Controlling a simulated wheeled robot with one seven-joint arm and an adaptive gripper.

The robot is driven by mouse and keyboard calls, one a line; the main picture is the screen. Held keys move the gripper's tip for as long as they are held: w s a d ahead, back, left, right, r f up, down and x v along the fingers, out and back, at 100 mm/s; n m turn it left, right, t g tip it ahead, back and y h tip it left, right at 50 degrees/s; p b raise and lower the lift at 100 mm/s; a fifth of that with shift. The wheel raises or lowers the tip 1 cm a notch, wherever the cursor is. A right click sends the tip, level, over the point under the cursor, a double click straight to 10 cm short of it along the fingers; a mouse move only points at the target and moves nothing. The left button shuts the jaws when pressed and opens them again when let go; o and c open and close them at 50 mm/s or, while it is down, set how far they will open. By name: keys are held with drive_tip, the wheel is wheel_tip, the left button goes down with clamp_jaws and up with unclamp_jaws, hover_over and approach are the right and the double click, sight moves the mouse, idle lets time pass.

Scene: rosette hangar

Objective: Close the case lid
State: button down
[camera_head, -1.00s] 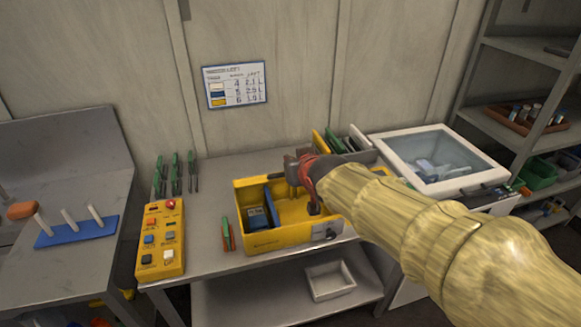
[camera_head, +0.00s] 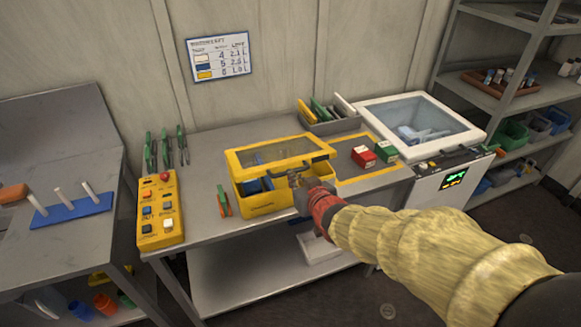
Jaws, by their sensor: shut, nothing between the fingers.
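The yellow case (camera_head: 262,208) stands on the grey workbench. Its lid (camera_head: 240,160), a yellow frame with a clear window, is over the box but not flush with it. A gap shows between the lid's front edge and the box, with blue contents (camera_head: 254,186) visible inside. A dark handle (camera_head: 322,158) is on the lid's front edge at the right. My gripper (camera_head: 294,179) is shut and empty at the front right of the case, just below the lid's edge. I cannot tell whether it touches the lid. My gripper and wrist hide the case's front right corner.
A yellow button box (camera_head: 160,212) and a red-green tool (camera_head: 223,201) are left of the case. Red (camera_head: 363,156) and green (camera_head: 386,151) boxes lie on a yellow-outlined area to the right. Behind is a grey bin (camera_head: 333,125); a glass-topped machine (camera_head: 460,155) stands farther right.

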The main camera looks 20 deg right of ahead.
wheel_tip(320, 180, down, 6)
drive_tip(key=s+b, duration=0.1)
drive_tip(key=b, duration=0.2)
drive_tip(key=shift+s+f+b, duration=0.2)
drive_tip(key=shift+f+b, duration=0.05)
drive_tip(key=shift+b, duration=0.15)
